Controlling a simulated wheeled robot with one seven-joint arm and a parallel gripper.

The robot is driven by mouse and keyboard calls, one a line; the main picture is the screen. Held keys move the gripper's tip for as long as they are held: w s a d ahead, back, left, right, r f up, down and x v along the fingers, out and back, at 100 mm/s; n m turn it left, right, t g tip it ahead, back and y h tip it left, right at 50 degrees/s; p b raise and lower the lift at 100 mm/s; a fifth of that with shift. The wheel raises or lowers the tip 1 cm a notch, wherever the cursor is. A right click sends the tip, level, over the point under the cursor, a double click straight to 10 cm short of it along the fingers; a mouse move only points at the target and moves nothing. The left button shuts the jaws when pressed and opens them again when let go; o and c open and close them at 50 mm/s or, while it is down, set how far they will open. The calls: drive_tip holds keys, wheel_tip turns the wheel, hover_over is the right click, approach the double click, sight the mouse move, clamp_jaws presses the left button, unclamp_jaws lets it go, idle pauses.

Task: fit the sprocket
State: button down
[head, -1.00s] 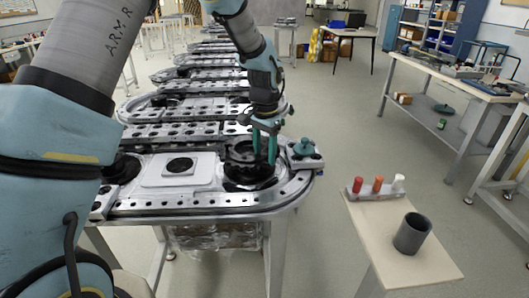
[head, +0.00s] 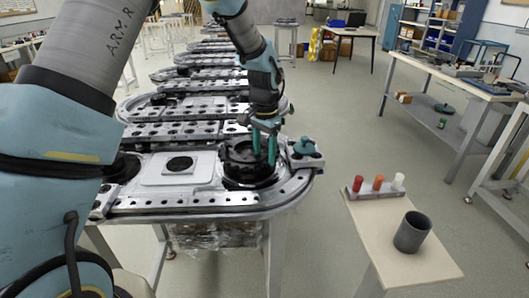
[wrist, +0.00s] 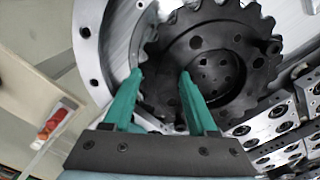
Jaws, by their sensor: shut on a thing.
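The sprocket (head: 240,152) is a black toothed disc at the near right end of the ring track, over a dark round seat (head: 250,182). In the wrist view the sprocket (wrist: 213,62) shows its toothed rim and a recessed centre with several holes. My gripper (head: 264,150) has its green fingers at the sprocket's right side. In the wrist view my gripper (wrist: 160,76) is shut on the sprocket's rim, one finger outside the edge and the other over the disc. The sprocket's underside is hidden, so I cannot tell whether it touches the seat.
A teal knob (head: 304,146) stands on the track's right end. A small side table (head: 385,262) at right holds a rack (head: 375,194) with red, orange and white pegs, and a dark grey cup (head: 412,232). Open floor lies between this table and the workbench (head: 455,83).

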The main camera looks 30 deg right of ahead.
drive_tip(key=shift+r, duration=0.15)
drive_tip(key=shift+r+p, duration=0.25)
drive_tip(key=shift+p, duration=0.1)
drive_tip(key=c, duration=0.5)
unclamp_jaws()
drive_tip(key=shift+c, duration=0.2)
drive_tip(key=o, duration=0.4)
drive_tip(key=shift+f, duration=0.1)
wheel_tip(320, 180, up, 11)
drive_tip(key=b, duration=0.3)
drive_tip(key=shift+s+f, duration=0.1)
